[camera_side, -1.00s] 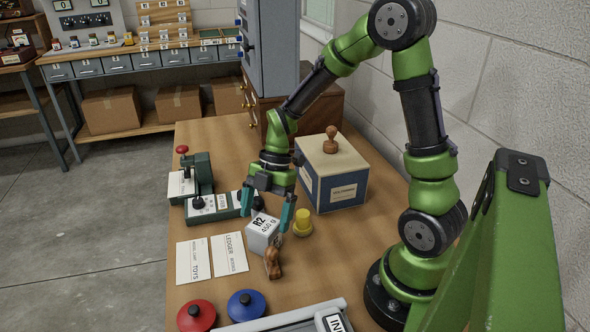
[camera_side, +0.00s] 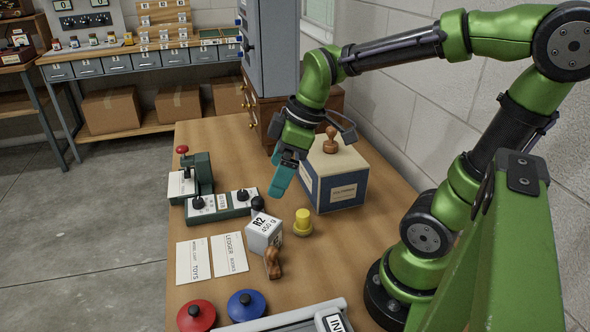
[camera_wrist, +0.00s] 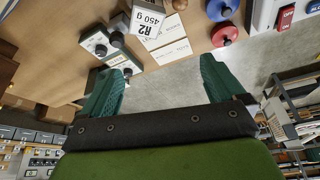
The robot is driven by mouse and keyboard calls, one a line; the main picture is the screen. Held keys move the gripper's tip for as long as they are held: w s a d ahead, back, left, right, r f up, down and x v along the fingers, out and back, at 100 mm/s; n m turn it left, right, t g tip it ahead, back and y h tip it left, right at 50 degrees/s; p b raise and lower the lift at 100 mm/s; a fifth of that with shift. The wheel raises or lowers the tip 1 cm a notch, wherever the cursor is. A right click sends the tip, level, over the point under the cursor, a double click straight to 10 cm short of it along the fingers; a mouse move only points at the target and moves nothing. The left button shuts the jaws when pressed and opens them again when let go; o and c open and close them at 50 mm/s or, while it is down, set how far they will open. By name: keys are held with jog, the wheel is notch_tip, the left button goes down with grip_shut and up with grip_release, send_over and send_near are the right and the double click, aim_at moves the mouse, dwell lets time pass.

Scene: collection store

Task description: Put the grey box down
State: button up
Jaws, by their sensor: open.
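A yellow knob (camera_side: 302,222) stands right of the box, and a brown wooden stamp (camera_side: 272,264) in front. Cards (camera_side: 194,261), a green switch panel (camera_side: 221,206), red (camera_side: 196,316) and blue (camera_side: 246,305) round pieces lie around. A blue-cream carton (camera_side: 340,190) stands behind right.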

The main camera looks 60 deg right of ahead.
jog(key=s+a+r+m+t, duration=0.2)
jog(key=s+r+m+t, duration=0.1)
jog(key=m, duration=0.6)
jog(key=shift+s+r+m+t, duration=0.3)
jog(key=shift+s+m, duration=0.1)
jog(key=shift+s, duration=0.3)
